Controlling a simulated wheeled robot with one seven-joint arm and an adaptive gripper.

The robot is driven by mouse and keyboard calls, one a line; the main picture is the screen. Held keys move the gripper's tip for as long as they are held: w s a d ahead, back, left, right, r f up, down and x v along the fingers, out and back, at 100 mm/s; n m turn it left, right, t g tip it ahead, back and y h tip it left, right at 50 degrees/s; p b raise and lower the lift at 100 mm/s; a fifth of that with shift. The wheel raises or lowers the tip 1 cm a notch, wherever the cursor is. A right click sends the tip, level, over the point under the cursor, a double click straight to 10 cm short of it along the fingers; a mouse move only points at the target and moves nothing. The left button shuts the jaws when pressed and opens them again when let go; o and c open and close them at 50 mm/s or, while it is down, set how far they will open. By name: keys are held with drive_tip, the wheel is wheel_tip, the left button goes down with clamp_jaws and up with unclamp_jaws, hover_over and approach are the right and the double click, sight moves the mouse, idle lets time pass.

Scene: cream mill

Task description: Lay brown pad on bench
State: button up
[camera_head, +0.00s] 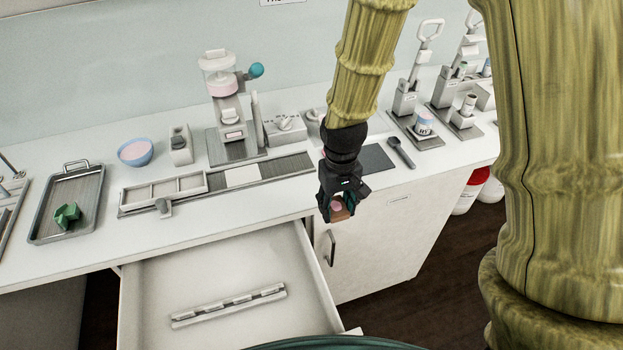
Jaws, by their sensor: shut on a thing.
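My gripper (337,208) hangs from my arm in front of the white bench (300,205), a little right of the open drawer. It is shut on a small brown thing, apparently the brown pad (342,214), of which only a small part shows between the fingers. A pinkish patch shows beside the brown; I cannot tell what it is. The black gripper body hides most of what it holds. In the picture the fingertips overlap the bench's front face, below the top's front edge.
The drawer (140,315) stands open with a slotted rack (230,305) inside. A grey tray (94,190) holds a green piece (67,215). A dark mat (376,158) and spoon (402,154) lie right of my gripper. A blue bowl (136,156) and dispenser (222,90) stand behind.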

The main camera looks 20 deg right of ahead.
drive_tip(key=p, duration=0.4)
hover_over(314, 190)
drive_tip(key=shift+f, duration=0.65)
drive_tip(key=shift+f+p, duration=1)
drive_tip(key=shift+f, duration=0.75)
drive_tip(key=shift+f, duration=0.1)
drive_tip(key=o, duration=1)
drive_tip(key=shift+c, duration=0.2)
drive_tip(key=shift+r+b, duration=2.2)
drive_tip(key=shift+r, duration=3.9)
